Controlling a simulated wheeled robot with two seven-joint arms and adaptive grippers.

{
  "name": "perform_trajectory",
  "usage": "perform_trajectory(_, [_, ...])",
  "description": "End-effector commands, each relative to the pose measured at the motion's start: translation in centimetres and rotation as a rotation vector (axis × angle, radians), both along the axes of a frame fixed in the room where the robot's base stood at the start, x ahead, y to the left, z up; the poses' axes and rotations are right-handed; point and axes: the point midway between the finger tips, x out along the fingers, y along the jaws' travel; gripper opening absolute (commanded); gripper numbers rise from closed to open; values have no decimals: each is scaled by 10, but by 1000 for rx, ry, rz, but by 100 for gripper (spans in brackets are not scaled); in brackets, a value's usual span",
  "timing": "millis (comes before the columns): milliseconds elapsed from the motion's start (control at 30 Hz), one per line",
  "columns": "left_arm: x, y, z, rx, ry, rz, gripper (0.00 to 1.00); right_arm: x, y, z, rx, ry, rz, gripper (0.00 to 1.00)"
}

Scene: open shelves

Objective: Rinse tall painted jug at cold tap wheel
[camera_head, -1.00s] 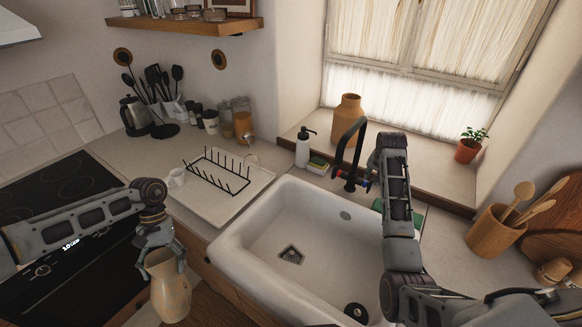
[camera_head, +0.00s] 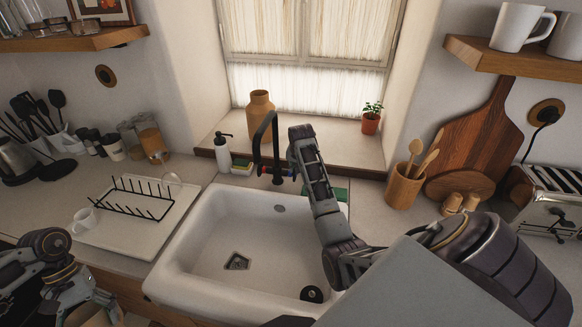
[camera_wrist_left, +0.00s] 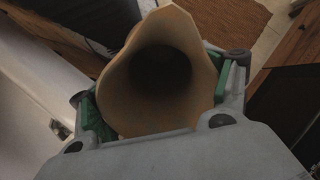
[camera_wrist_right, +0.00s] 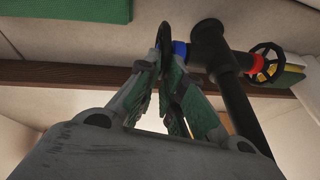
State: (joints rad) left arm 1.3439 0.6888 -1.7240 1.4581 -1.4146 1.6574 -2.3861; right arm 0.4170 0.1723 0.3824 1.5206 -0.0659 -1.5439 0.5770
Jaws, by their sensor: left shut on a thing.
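The tall painted jug (camera_wrist_left: 200,100), pale tan with a wide wavy mouth, is held in my left gripper (camera_wrist_left: 160,95), its dark inside facing the left wrist camera. In the head view only a bit of the jug (camera_head: 98,318) shows at the bottom left, below my left gripper (camera_head: 85,298). The black tap (camera_head: 267,150) stands behind the sink. In the right wrist view the blue-collared cold tap wheel (camera_wrist_right: 164,38) is seen edge-on at the fingertips of my right gripper (camera_wrist_right: 163,68). The fingers are close together; whether they grip it is unclear. The red-collared wheel (camera_wrist_right: 267,62) is at right.
The white sink (camera_head: 165,270) is empty in the middle. A soap bottle (camera_head: 222,150) is left of the tap. A utensil pot (camera_head: 402,188) and toaster (camera_head: 550,200) are at right.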

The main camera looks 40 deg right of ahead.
Motion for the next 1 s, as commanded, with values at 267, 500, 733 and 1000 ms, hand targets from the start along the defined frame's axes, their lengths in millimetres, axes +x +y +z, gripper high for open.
perform_trajectory(267, [0, 0, 1, -1, -1, 0, 4, 0, 1, 0, -10, -9, 0, 0])
perform_trajectory(500, [0, 0, 1, -1, -1, 0, 4, -3, 4, -2, -70, -56, 0, 0])
perform_trajectory(733, [0, 0, 0, -1, -1, 0, 4, -6, 8, -3, -145, -117, 0, 0])
perform_trajectory(1000, [0, 0, -1, -1, -1, 0, 4, -7, 11, -1, -204, -168, 0, 0])
